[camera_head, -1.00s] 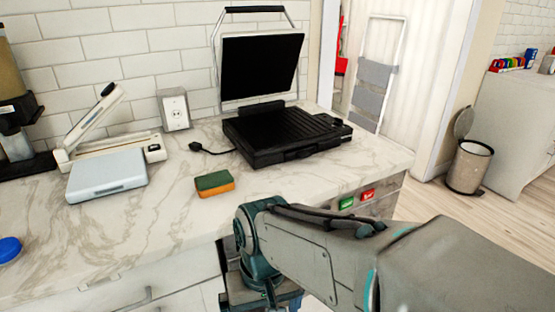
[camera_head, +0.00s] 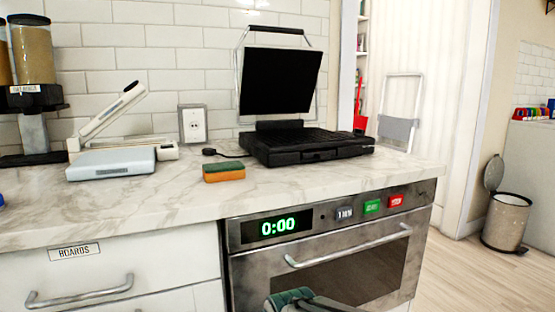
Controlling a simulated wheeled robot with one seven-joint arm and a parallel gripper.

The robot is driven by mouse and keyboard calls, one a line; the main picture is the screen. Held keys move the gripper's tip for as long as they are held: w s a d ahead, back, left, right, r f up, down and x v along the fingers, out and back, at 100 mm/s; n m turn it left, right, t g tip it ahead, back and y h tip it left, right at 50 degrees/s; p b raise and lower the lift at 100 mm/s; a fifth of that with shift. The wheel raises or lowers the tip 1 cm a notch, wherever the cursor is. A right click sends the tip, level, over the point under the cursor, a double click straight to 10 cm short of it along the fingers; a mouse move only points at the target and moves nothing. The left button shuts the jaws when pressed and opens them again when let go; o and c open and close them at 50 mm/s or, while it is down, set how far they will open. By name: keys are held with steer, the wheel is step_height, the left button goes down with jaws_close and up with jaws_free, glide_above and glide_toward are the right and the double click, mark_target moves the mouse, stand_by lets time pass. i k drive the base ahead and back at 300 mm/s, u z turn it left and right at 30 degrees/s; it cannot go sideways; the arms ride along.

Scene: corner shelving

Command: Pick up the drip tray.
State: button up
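A black contact grill (camera_head: 305,147) stands on the marble counter with its lid (camera_head: 283,80) raised. No separate drip tray can be made out; a small piece shows at the grill's front edge, but I cannot tell if it is the tray. Only a teal and grey part of my arm shows at the bottom, in front of the oven. My gripper is out of view below the frame.
A sponge (camera_head: 223,171), a pale flat box (camera_head: 112,163), a white sealer-like device (camera_head: 110,120) and dispensers (camera_head: 32,75) are on the counter (camera_head: 150,205). An oven (camera_head: 330,258) is below. Open floor lies right, near a bin (camera_head: 507,220).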

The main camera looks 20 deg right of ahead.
mark_target(327, 153)
steer(key=z, duration=0.45)
steer(key=k, duration=0.5)
steer(key=z, duration=0.55)
steer(key=i, duration=0.95)
steer(key=u, duration=0.6)
